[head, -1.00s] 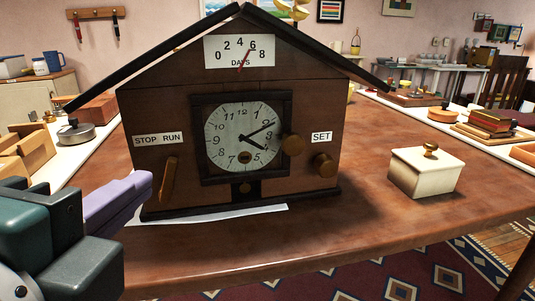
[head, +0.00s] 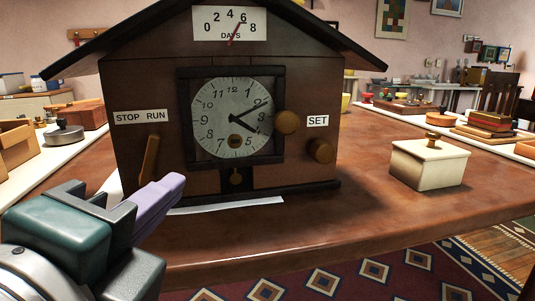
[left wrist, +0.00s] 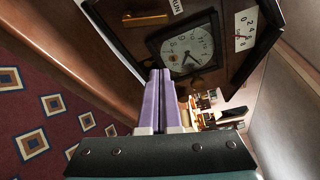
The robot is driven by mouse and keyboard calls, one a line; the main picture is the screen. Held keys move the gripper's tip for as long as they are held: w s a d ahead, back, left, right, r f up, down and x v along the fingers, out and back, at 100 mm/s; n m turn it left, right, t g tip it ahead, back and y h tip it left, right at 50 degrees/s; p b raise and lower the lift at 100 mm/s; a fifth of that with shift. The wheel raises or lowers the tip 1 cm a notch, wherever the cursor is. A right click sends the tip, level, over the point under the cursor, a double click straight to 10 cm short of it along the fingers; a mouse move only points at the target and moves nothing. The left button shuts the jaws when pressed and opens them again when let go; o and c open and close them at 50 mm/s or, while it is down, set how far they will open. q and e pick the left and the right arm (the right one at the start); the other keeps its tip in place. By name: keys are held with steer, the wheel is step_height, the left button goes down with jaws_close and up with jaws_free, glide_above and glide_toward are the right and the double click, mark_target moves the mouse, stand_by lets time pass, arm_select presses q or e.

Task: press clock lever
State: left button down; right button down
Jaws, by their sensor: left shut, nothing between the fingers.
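The house-shaped wooden clock (head: 270,80) stands on the table in the head view, with a white dial (head: 232,118) and a days scale above it. Its wooden lever (head: 149,160) is at the lower left, under the STOP RUN label (head: 141,116), with its top leaning a little right. In the left wrist view the lever (left wrist: 146,19) shows near the top left. My left gripper (head: 176,186) has purple fingers that are shut and empty. In the head view the fingertips appear just right of and below the lever; I cannot tell whether they touch. My right gripper is not in view.
A white lidded box (head: 430,165) stands on the table (head: 330,220) to the right. A white sheet (head: 225,204) lies under the clock's front. The tabletop between clock and box is clear.

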mark_target(153, 148)
arm_select(q)
steer(key=w, duration=0.3)
steer(key=w+b, duration=0.1)
steer(key=w, duration=0.2)
steer(key=w+f+b, duration=0.1)
steer(key=w, duration=0.1)
steer(key=shift+w, duration=0.4)
steer(key=a, duration=0.1)
steer(key=s+a+r, duration=0.1)
steer(key=a, duration=0.1)
steer(key=shift+s+r, duration=0.1)
steer(key=shift+s, duration=0.1)
steer(key=shift+s+a, duration=0.1)
steer(key=shift+a, duration=0.15)
steer(key=shift+r, duration=0.1)
steer(key=shift+a+r+n+t, duration=0.2)
steer(key=shift+a+n+t, duration=0.15)
steer(key=shift+n, duration=0.55)
steer(key=n, duration=0.1)
steer(key=a+n+t+b, duration=0.1)
steer(key=shift+s+r+n, duration=0.1)
steer(key=shift+s+n, duration=0.15)
steer(key=shift+n, duration=0.15)
steer(key=shift+s+a+r+n+t+b, duration=0.1)
steer(key=shift+a+n+t+b, duration=0.25)
steer(key=shift+n, duration=0.5)
steer(key=shift+s+a+r+n+t+b, duration=0.1)
steer(key=shift+a+n+t+b, duration=0.25)
steer(key=shift+n, duration=0.5)
